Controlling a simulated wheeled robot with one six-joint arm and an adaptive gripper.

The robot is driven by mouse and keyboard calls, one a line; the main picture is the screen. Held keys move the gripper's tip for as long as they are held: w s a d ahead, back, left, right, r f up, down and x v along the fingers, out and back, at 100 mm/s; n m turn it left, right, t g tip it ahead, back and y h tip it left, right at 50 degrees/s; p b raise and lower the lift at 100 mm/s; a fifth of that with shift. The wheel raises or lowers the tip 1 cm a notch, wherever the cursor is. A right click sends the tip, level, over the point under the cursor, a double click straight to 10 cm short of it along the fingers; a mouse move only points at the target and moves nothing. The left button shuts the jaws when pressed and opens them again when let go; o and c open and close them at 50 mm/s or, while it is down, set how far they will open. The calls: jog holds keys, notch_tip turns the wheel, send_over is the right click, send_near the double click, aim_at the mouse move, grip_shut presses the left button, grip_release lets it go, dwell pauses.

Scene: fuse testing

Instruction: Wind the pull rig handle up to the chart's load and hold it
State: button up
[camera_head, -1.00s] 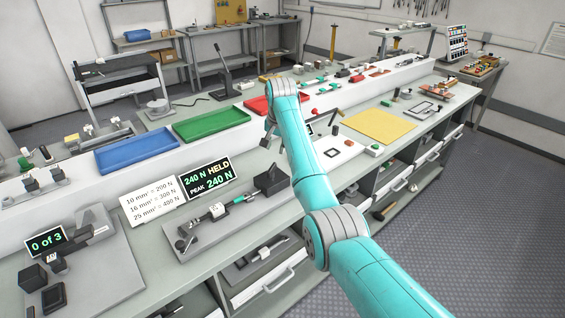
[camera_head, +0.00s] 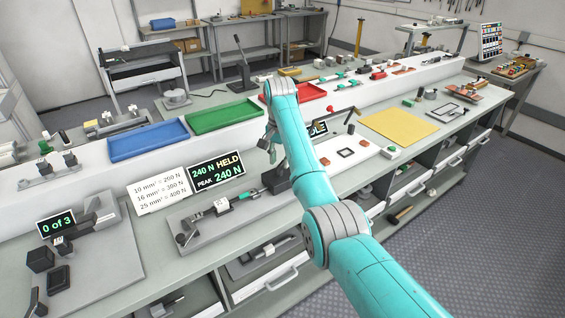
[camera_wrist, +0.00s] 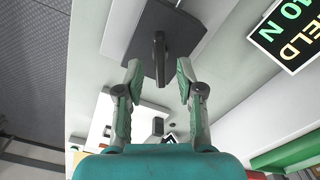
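The pull rig (camera_head: 215,228) lies on the bench with a green-and-white piece along it. Its dark end block (camera_head: 276,180) is partly behind my arm. In the wrist view the dark block (camera_wrist: 180,38) carries an upright dark handle (camera_wrist: 159,60). My gripper (camera_wrist: 160,70) is open, one finger on each side of the handle, with visible gaps; contact is not seen. The rig display (camera_head: 217,172) reads 240 N HELD, PEAK 240 N. The chart (camera_head: 158,193) lists 10 mm² = 200 N, 16 mm² = 300 N, 25 mm² = 400 N.
A display (camera_head: 64,222) at left reads 0 of 3. Blue (camera_head: 148,141), green (camera_head: 222,115) and red (camera_head: 310,92) trays stand on the raised ledge behind. A yellow mat (camera_head: 400,126) lies right of my arm. Drawers are below the bench.

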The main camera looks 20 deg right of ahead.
jog(key=shift+f, duration=1)
grip_shut()
jog(key=shift+m, duration=0.4)
jog(key=m, duration=0.3)
jog(key=shift+m, duration=0.3)
jog(key=m, duration=0.4)
jog(key=shift+m, duration=0.3)
jog(key=m, duration=0.4)
jog(key=shift+m, duration=2.1)
